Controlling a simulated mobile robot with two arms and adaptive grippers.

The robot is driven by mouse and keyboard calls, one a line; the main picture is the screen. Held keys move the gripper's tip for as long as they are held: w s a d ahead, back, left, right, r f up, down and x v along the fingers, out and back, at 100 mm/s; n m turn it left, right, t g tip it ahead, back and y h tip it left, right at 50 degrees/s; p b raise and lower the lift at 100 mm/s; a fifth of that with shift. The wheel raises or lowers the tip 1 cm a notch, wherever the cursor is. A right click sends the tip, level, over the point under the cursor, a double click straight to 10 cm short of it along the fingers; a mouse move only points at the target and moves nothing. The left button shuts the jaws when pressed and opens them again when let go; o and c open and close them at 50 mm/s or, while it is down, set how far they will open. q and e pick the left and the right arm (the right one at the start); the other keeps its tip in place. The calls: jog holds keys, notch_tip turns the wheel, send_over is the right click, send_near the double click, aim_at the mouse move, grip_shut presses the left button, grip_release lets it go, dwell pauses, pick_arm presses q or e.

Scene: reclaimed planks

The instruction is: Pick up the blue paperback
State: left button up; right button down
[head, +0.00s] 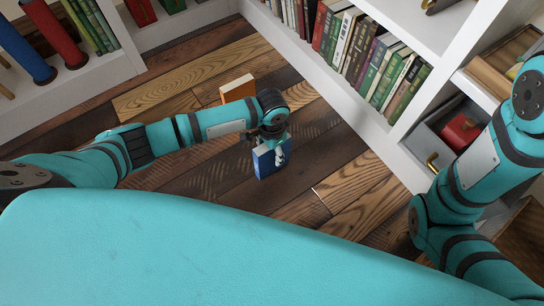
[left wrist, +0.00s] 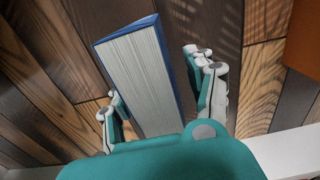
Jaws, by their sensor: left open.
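The blue paperback (head: 267,161) stands upright on the plank floor in the head view, below my left gripper (head: 272,150). In the left wrist view the paperback (left wrist: 146,75) shows its white page edges and a thin blue cover edge. My left gripper (left wrist: 160,95) is open, with one finger on each side of the book. There is a clear gap on the right side; the left finger is close to the book, and I cannot tell if it touches. My right arm comes in at the right of the head view, but its gripper is not in view.
An orange book (head: 238,88) stands on the floor just behind my left arm. A white bookshelf (head: 395,148) full of books runs along the right, with a grey bin (head: 428,147) holding a red item. Another white shelf (head: 105,75) stands at the left. The plank floor (head: 345,190) right of the paperback is clear.

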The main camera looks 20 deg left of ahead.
pick_arm(q)
grip_shut()
jog(key=shift+r, duration=0.15)
dwell(0.4)
